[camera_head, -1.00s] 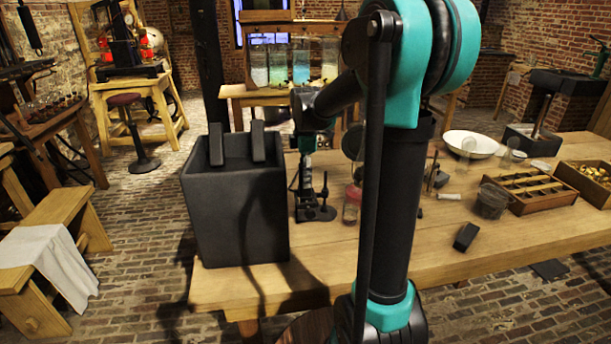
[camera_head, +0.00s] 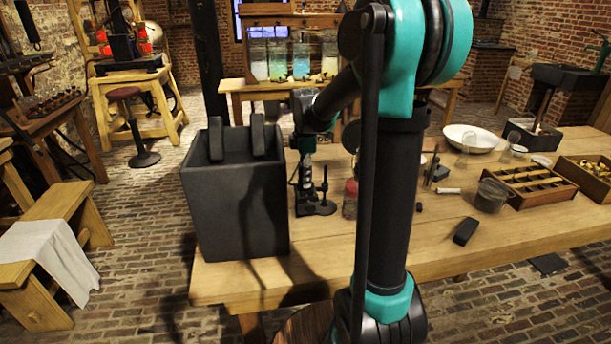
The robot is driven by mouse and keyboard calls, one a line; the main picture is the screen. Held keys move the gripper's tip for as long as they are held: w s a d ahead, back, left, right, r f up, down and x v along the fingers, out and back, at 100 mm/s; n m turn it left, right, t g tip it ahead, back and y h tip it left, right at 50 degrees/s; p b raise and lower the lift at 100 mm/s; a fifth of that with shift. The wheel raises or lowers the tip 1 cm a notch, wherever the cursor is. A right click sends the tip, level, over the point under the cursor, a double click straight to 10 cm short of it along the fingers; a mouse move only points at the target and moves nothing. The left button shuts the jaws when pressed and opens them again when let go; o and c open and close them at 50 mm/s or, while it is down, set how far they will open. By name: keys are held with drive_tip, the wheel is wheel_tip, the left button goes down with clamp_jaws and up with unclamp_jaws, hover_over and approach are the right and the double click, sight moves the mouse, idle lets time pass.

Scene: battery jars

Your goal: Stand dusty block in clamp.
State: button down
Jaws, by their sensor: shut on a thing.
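My gripper (camera_head: 306,160) points down over the left part of the wooden table, just right of a large dark box. It is shut on a small greyish block (camera_head: 308,172), which shows only partly between the fingers. A dark metal clamp stand (camera_head: 318,207) with a thin upright rod and flat base stands on the table directly beneath and around the held block. The block looks upright, but I cannot tell whether it touches the clamp. A separate black block (camera_head: 465,232) lies on the table at the right.
The tall dark box (camera_head: 235,215), with two slabs on its top, stands close left of the clamp. A red-topped jar (camera_head: 350,200) is close right. A wooden divided tray (camera_head: 530,188), dark cup (camera_head: 491,196) and white bowl (camera_head: 471,138) lie farther right. The front right tabletop is mostly clear.

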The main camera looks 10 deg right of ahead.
drive_tip(key=shift+f, duration=0.6)
drive_tip(key=c, duration=1.1)
unclamp_jaws()
drive_tip(key=shift+c, duration=0.2)
wheel_tip(320, 180, up, 12)
drive_tip(key=shift+f, duration=0.1)
drive_tip(key=shift+s, duration=0.1)
drive_tip(key=s+d+f+m+t, duration=0.1)
drive_tip(key=s+f+m, duration=0.5)
drive_tip(key=s, duration=0.1)
drive_tip(key=s+d+f+m+t, duration=0.1)
drive_tip(key=s+f+m, duration=0.5)
drive_tip(key=s+f, duration=0.1)
drive_tip(key=s+d+f+m+t, duration=0.2)
drive_tip(key=s+f+m, duration=0.4)
drive_tip(key=s+f, duration=0.1)
drive_tip(key=shift+s+f, duration=0.1)
drive_tip(key=shift+s, duration=0.35)
